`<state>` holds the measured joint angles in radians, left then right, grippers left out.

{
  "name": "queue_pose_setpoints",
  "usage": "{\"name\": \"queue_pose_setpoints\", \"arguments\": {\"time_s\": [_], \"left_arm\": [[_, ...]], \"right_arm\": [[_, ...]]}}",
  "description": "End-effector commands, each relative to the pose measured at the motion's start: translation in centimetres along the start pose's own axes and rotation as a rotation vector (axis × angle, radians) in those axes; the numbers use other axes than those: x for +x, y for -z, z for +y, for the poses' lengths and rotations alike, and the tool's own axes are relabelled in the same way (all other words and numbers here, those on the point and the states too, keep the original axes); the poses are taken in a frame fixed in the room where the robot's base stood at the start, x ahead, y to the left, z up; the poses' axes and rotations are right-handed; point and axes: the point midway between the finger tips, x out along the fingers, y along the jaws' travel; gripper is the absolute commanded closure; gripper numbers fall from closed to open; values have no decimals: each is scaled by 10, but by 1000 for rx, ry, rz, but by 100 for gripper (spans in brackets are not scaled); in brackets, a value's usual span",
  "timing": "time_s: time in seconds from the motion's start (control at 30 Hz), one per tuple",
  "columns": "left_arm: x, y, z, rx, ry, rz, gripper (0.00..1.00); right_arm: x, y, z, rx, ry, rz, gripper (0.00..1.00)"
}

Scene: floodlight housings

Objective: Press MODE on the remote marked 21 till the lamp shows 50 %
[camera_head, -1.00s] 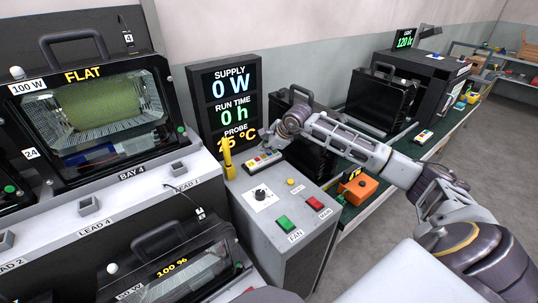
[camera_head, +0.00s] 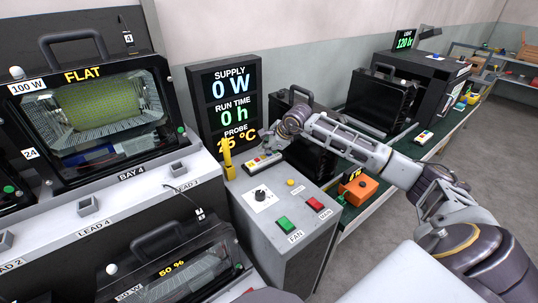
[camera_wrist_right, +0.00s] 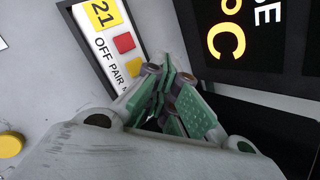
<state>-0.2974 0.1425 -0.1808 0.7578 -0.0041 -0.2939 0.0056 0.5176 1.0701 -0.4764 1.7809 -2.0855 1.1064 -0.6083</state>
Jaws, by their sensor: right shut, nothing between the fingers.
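The remote marked 21 (camera_head: 258,166) lies on the grey console by the black display. The lower floodlight (camera_head: 180,275), tagged 50 W, reads 50 % in yellow. My left gripper is not in view.
The display (camera_head: 228,97) stands close behind the remote, reading 0 W and 0 h. A yellow probe post (camera_head: 228,160) stands left of the remote. A knob (camera_head: 260,195), a green FAN button (camera_head: 286,223) and a red MAIN button (camera_head: 315,204) are in front.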

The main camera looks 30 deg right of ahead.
Motion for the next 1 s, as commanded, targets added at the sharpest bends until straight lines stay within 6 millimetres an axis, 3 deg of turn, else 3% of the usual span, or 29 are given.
{"name": "queue_pose_setpoints", "arguments": {"time_s": [1.0], "left_arm": [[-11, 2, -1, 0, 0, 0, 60]], "right_arm": [[-21, -11, -12, 0, 2, -1, 100]]}}
